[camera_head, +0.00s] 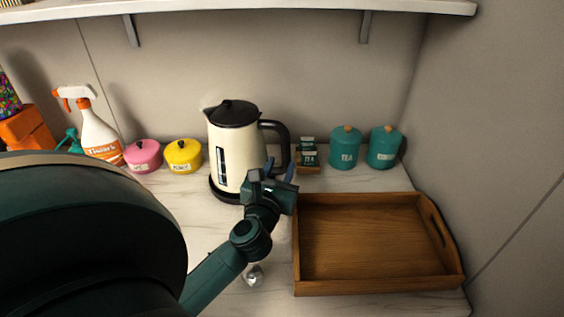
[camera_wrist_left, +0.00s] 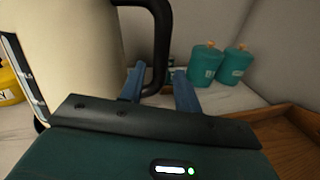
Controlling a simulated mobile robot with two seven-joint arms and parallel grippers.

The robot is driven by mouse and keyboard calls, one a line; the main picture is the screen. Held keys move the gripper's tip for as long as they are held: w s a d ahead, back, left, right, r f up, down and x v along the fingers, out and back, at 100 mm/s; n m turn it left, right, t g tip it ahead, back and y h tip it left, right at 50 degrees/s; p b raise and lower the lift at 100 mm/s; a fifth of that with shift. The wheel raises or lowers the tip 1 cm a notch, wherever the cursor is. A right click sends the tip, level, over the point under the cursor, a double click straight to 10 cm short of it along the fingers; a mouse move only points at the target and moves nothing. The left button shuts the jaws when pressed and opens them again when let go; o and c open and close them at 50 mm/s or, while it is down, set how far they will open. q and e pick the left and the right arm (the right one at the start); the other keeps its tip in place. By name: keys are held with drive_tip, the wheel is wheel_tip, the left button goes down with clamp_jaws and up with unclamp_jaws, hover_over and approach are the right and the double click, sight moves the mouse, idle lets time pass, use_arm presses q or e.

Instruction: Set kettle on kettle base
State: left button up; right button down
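The cream kettle (camera_head: 232,155) with its black lid and handle stands upright at the back of the counter. It appears to sit on the black kettle base (camera_head: 217,193), whose dark rim shows at its foot. My left gripper (camera_head: 268,168) is beside the kettle's right side, at the lower part of the handle. In the left wrist view, its two blue fingers (camera_wrist_left: 160,76) are apart, and the black handle (camera_wrist_left: 162,45) comes down between or just beyond them. A gap shows between the handle and the right finger. My right gripper is not in view.
A wooden tray (camera_head: 299,267) lies to the right of my left arm. Teal canisters (camera_head: 345,153) and a small tea box holder (camera_head: 308,168) stand behind it. Pink (camera_head: 143,157) and yellow (camera_head: 183,157) pots and a spray bottle (camera_head: 97,135) stand left of the kettle. A shelf (camera_head: 250,9) hangs above.

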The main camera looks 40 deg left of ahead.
use_arm(q)
drive_tip(key=v, duration=0.3)
drive_tip(key=shift+s+d, duration=0.15)
drive_tip(key=shift+s, duration=0.15)
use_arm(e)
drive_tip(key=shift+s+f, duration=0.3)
